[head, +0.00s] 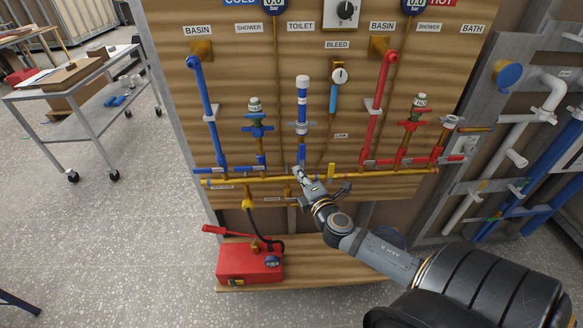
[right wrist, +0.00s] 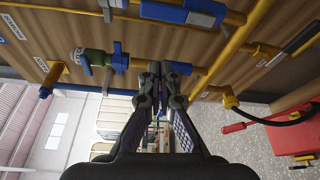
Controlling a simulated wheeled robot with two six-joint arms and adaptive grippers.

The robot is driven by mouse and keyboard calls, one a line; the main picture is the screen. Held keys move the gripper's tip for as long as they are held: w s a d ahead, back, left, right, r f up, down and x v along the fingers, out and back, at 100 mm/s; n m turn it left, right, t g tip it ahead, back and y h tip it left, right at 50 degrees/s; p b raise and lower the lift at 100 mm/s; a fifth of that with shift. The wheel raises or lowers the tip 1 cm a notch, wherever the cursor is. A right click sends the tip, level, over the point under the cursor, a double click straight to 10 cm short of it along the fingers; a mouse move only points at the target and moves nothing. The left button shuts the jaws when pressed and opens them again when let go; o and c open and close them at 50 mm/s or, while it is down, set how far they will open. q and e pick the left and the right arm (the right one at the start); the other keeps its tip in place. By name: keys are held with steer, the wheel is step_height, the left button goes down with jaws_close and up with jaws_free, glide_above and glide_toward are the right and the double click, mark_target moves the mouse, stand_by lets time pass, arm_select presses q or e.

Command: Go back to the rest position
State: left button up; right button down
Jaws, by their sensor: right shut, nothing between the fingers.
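My right gripper (head: 302,176) is at the lower middle of the wooden plumbing board (head: 340,110), beside the horizontal yellow pipe (head: 258,179). In the right wrist view its fingers (right wrist: 161,68) are together, with nothing seen between them. The fingertips overlap the pipework in that view; I cannot tell whether they touch it. My right arm comes in from the lower right of the head view. My left gripper is not in view.
A red pump box (head: 248,262) with a black hose stands on the wooden ledge below the board. Blue pipes (head: 208,110) and red pipes (head: 379,105) rise from the yellow pipe. A metal cart (head: 70,128) stands at the left. The floor between is clear.

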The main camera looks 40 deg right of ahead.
steer(key=s+d+f+m+g, duration=0.2)
steer(key=s+f+m+g, duration=0.15)
steer(key=f, duration=0.75)
steer(key=s+d+f+m+g, duration=0.2)
steer(key=s+f, duration=0.2)
steer(key=f, duration=0.6)
steer(key=s+d+f+m+g, duration=0.2)
steer(key=s+d+f+g, duration=0.15)
steer(key=f, duration=0.75)
steer(key=s+a+f+m+g+y, duration=0.1)
steer(key=s+a+f+m+g, duration=0.15)
steer(key=s+f, duration=0.55)
steer(key=s+a+f+m+g, duration=0.1)
steer(key=s+a+f+m, duration=0.25)
steer(key=s+f, duration=0.4)
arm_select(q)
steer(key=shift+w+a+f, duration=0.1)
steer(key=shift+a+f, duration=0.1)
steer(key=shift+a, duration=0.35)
arm_select(e)
steer(key=s+a+f+m+g+y, duration=0.1)
steer(key=s+a+f, duration=0.3)
steer(key=s, duration=0.3)
steer(key=s+a+f+m+g+y, duration=0.1)
steer(key=s+a+f+m+g, duration=0.1)
steer(key=s+a+f, duration=0.2)
steer(key=s+a, duration=0.3)
steer(key=shift+s, duration=0.4)
